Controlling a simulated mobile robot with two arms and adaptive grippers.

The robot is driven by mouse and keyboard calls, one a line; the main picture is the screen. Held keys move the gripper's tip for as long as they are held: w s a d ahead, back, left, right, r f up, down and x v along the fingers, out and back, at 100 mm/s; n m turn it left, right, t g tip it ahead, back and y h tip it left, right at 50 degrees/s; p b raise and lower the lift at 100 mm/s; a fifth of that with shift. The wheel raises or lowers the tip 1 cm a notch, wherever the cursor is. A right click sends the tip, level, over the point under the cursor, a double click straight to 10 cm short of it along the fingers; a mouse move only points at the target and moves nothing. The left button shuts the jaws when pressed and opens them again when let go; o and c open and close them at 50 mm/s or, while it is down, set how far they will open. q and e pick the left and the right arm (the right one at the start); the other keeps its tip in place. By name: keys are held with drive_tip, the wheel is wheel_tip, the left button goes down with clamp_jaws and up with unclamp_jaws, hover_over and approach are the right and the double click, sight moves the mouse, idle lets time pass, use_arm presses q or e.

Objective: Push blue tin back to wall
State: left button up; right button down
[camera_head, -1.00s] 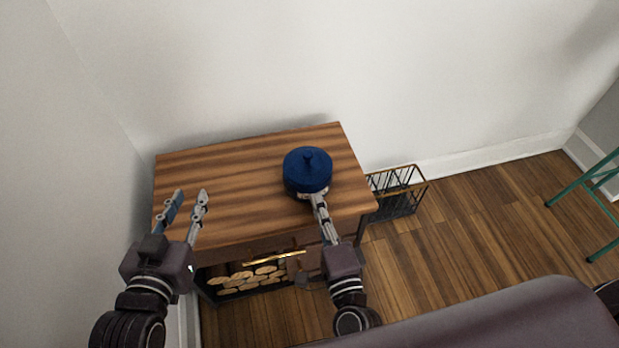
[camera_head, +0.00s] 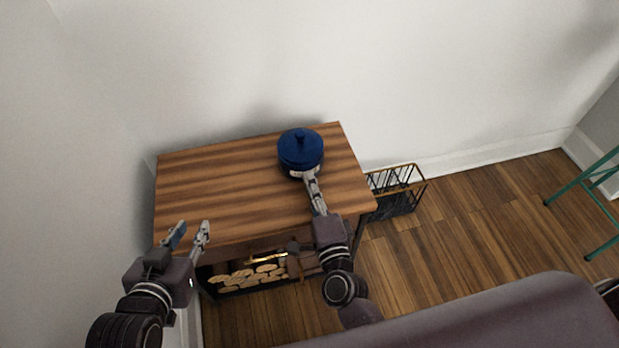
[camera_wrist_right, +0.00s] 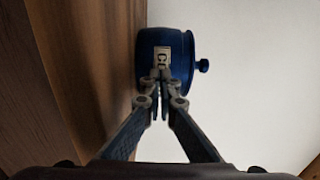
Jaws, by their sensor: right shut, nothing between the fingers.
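The blue tin (camera_head: 300,150), with a knobbed lid, stands upright on the wooden tabletop (camera_head: 215,185), close to its back edge by the wall. My right gripper (camera_head: 309,174) is shut and empty, its tips at the front side of the tin. In the right wrist view the closed tips (camera_wrist_right: 160,75) are at the pale label of the blue tin (camera_wrist_right: 180,58); they seem to touch it. My left gripper (camera_head: 190,232) is open and empty at the front left corner of the table.
The white wall (camera_head: 230,80) rises behind the table. A black wire basket (camera_head: 395,190) stands on the floor to the right. Cut logs (camera_head: 245,278) show below the tabletop. A green stool (camera_head: 590,185) is at far right. The table's left half is clear.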

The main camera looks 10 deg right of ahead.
use_arm(q)
drive_tip(key=shift+s+a+f, duration=0.1)
drive_tip(key=shift+s+f, duration=0.05)
use_arm(e)
drive_tip(key=shift+w, duration=0.3)
drive_tip(key=shift+w, duration=0.25)
use_arm(q)
drive_tip(key=shift+s+f, duration=0.1)
drive_tip(key=shift+s, duration=0.05)
use_arm(e)
drive_tip(key=shift+w, duration=0.35)
use_arm(q)
drive_tip(key=shift+s, duration=0.1)
use_arm(e)
drive_tip(key=shift+w, duration=0.2)
use_arm(q)
drive_tip(key=shift+f, duration=0.1)
use_arm(e)
drive_tip(key=shift+s+f, duration=0.1)
drive_tip(key=shift+s, duration=0.1)
